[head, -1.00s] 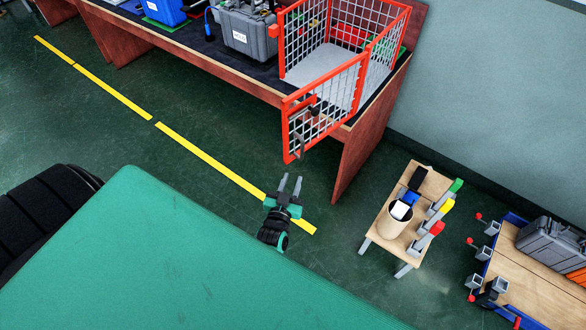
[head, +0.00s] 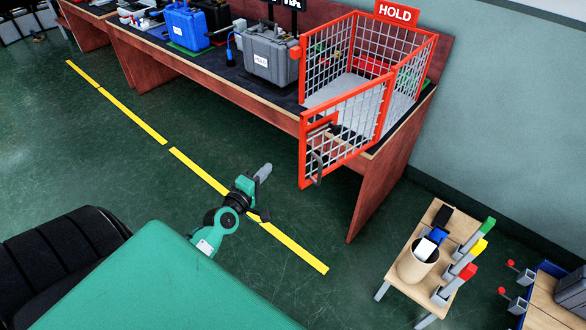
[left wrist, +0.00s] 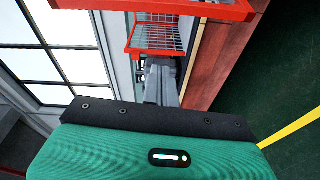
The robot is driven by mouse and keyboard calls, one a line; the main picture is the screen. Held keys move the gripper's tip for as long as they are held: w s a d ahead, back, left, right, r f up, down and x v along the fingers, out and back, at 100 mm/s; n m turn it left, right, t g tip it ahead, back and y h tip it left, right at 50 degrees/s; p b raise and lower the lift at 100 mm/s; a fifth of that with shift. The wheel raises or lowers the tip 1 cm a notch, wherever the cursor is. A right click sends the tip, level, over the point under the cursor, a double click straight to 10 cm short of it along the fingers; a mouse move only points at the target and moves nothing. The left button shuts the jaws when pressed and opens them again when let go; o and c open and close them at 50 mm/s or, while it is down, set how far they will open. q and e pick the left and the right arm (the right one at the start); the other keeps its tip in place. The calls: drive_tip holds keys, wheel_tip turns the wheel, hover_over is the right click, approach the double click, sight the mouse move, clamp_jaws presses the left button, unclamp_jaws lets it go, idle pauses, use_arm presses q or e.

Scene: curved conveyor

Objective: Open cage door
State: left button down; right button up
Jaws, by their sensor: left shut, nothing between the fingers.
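The red-framed mesh cage (head: 437,62) stands on the bench. Its door (head: 345,128) is swung outward, with its free end out past the bench's front edge. A dark grey handle (head: 317,167) is on the door near that end. My left gripper (head: 265,172) is shut and empty, in front of the bench, to the left of the door and apart from it. In the left wrist view its grey fingers (left wrist: 162,82) point toward red-framed mesh (left wrist: 158,36) beyond them. My right gripper is not in view.
A grey case (head: 268,55) and a blue case (head: 187,27) stand on the bench left of the cage. A small wooden stand (head: 437,215) with a round container (head: 417,262) is at lower right. Green floor with a yellow line (head: 290,243) lies clear before the bench.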

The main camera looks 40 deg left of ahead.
use_arm(q)
drive_tip(key=w+d+p, duration=0.3)
drive_tip(key=w, duration=0.6)
drive_tip(key=shift+d+r+n+h, duration=0.3)
drive_tip(key=shift+d+r+n, duration=0.05)
drive_tip(key=shift+n, duration=0.05)
drive_tip(key=shift+s+d+p, duration=0.1)
drive_tip(key=shift+p, duration=0.2)
